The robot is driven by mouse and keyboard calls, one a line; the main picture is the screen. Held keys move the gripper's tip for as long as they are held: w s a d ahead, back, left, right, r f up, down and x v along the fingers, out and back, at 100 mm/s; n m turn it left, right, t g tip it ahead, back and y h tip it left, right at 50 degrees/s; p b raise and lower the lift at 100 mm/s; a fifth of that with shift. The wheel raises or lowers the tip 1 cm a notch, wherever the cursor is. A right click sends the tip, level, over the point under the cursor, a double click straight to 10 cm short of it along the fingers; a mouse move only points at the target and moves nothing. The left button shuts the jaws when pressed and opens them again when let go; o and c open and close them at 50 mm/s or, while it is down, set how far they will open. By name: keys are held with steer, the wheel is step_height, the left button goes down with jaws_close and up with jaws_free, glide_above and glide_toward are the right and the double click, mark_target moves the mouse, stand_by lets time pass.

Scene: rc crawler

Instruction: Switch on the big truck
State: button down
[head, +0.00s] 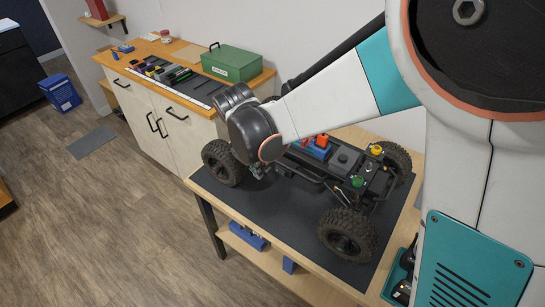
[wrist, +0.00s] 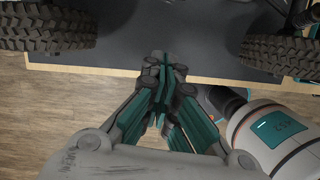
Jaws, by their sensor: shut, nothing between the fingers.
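The big truck (head: 343,160) is a black crawler chassis with chunky tyres, standing upright on a dark mat. A red part (head: 322,141) and a blue part (head: 318,152) sit on its deck. A green knob-like part (head: 357,181) and a yellow one (head: 376,150) are near its right end. I cannot tell which part is its switch. My arm hides some of the truck's left end. My gripper (wrist: 162,62) is shut and empty, its fingers pointing over the mat's edge between two truck tyres (wrist: 45,28), apart from both.
The dark mat (head: 270,225) covers most of the wooden table. A cabinet behind holds a green toolbox (head: 230,63) and a tray of tools (head: 172,76). A blue bin (head: 60,93) stands on the floor. Open floor lies left of the table.

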mark_target(280, 171)
steer(key=w+d+f+b, duration=0.2)
steer(key=f, duration=0.2)
steer(key=w+d+f+b, duration=0.2)
steer(key=f, duration=0.3)
steer(key=shift+w+d+f, duration=0.25)
steer(key=shift+w, duration=0.05)
